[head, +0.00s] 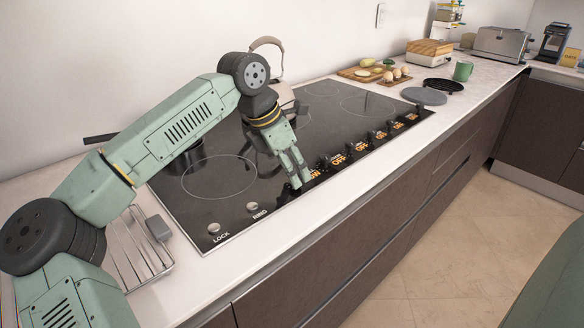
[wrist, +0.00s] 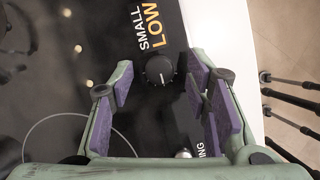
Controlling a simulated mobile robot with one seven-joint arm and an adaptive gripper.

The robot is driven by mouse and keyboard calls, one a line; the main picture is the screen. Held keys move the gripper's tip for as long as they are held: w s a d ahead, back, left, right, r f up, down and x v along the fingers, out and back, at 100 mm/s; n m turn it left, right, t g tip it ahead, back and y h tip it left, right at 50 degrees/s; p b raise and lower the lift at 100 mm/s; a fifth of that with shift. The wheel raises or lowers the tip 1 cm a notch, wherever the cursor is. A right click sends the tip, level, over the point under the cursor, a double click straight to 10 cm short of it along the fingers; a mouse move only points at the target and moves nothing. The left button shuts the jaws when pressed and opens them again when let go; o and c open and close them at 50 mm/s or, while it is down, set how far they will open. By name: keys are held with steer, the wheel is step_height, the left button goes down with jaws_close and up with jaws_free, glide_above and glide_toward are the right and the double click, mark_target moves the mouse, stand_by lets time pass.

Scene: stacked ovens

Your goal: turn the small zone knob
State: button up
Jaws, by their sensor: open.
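The small zone knob (wrist: 160,68) is a round black knob with a short white mark, beside the white word SMALL and the orange word LOW in the wrist view. My gripper (wrist: 160,82) is open, with one purple-padded finger on each side of the knob. The knob lies between the fingertips; I cannot tell whether either pad touches it. In the head view my gripper (head: 296,184) points down at the front edge of the black cooktop (head: 235,160), at the near end of the knob row. The knob there is mostly hidden by the fingers.
Several black knobs with orange labels run along the cooktop's front edge, such as one knob (head: 350,148). Silver buttons (head: 252,206) sit nearer me. A kettle (head: 283,95) stands behind my arm. A wire rack (head: 135,250) lies left of the cooktop.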

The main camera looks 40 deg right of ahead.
steer(key=v, duration=1.1)
steer(key=shift+r, duration=0.35)
steer(key=shift+a+f, duration=0.1)
steer(key=shift+a, duration=0.05)
